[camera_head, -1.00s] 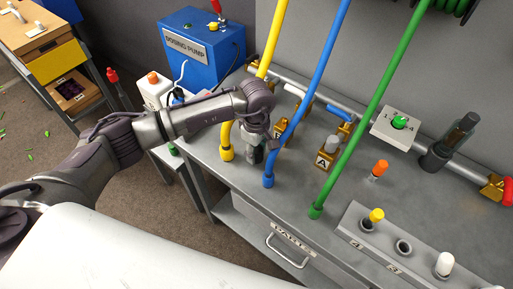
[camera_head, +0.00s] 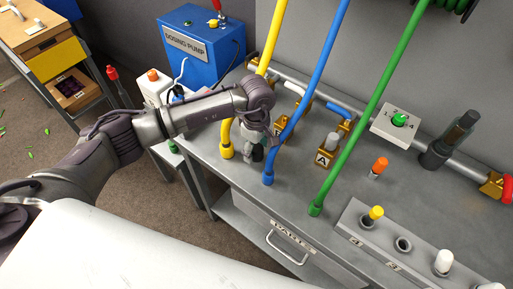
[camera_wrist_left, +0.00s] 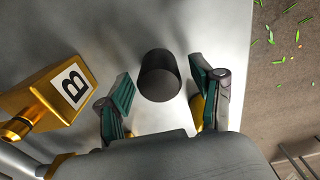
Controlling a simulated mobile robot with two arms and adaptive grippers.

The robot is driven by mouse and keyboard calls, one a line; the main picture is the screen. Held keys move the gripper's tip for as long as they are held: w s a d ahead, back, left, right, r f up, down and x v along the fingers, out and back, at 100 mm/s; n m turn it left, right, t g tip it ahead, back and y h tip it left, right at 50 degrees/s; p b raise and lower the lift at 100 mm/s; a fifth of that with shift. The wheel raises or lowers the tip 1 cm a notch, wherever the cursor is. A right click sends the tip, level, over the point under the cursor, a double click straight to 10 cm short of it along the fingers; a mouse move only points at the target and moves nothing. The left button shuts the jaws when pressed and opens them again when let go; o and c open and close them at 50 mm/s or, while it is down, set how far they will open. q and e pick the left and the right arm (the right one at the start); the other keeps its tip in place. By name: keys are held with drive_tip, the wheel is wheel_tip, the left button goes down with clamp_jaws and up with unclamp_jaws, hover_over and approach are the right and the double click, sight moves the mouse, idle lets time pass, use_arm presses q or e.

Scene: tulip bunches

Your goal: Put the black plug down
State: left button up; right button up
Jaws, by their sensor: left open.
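The black plug (camera_wrist_left: 159,76) stands on the grey bench top, seen in the left wrist view as a dark cylinder. My left gripper (camera_wrist_left: 158,92) is open, with one green-padded finger on each side of the plug and gaps between pads and plug. In the head view my left gripper (camera_head: 254,158) is low over the bench between the yellow and blue hoses, and the plug is hard to make out there. My right gripper is not in view.
A brass block marked B (camera_wrist_left: 62,92) stands beside the gripper. The yellow hose (camera_head: 227,148), blue hose (camera_head: 296,108) and green hose (camera_head: 349,145) rise close by. Block A (camera_head: 325,158), an orange-topped plug (camera_head: 379,167) and a plug rack (camera_head: 373,240) stand to the right.

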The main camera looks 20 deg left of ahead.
sight(257, 147)
use_arm(q)
wheel_tip(257, 147, up, 12)
drive_tip(key=b, duration=0.3)
drive_tip(key=shift+f, duration=0.15)
